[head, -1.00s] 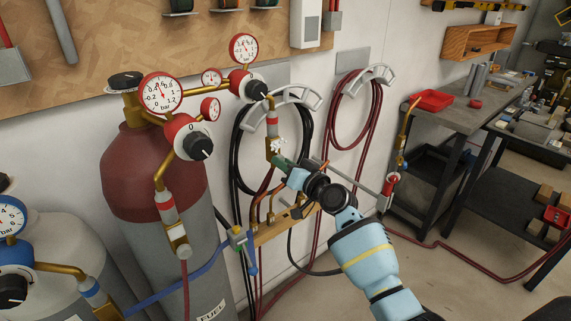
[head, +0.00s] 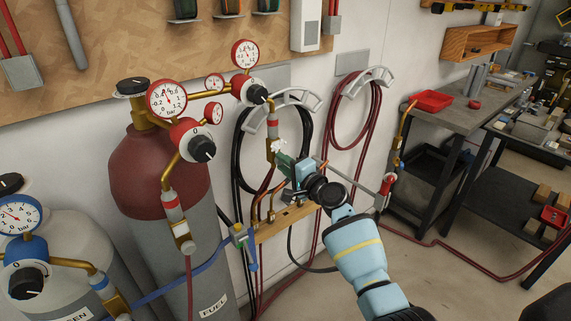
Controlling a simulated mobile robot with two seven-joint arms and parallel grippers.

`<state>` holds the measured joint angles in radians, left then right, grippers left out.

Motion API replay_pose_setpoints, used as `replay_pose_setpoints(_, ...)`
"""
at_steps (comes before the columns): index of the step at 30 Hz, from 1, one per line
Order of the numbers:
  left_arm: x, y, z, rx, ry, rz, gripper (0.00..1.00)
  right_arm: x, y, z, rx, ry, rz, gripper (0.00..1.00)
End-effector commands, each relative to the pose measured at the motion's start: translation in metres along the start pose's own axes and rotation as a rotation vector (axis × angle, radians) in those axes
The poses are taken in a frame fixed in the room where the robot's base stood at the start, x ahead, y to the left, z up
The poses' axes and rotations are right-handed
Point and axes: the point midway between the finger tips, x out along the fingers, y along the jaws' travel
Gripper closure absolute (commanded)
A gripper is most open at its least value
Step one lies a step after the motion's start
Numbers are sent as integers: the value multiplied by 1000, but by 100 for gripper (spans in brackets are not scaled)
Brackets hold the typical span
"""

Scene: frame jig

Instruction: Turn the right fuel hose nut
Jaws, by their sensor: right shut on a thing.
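My right gripper (head: 282,157) reaches in from the lower right to the brass fitting under the wall regulator (head: 249,90). It is shut on the right fuel hose nut (head: 278,145), a small pale nut at the fitting. The green and blue-grey gripper body hides part of the nut and the hose end. My left gripper is not in view.
The dark red fuel cylinder (head: 155,170) with gauges stands at left, the grey oxygen cylinder (head: 70,255) at lower left. Black and red hoses hang on wall hooks (head: 290,98). A workbench (head: 455,115) stands at right.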

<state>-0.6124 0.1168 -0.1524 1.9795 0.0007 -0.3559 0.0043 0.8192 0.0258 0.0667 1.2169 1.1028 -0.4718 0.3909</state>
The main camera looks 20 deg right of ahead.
Motion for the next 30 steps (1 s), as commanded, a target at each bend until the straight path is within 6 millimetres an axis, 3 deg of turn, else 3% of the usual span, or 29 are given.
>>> replay_pose_setpoints(15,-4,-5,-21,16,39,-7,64,0,-2,1,448,-2,0,97)
replay_pose_setpoints(30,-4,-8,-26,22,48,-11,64,0,0,1,627,-2,2,97)
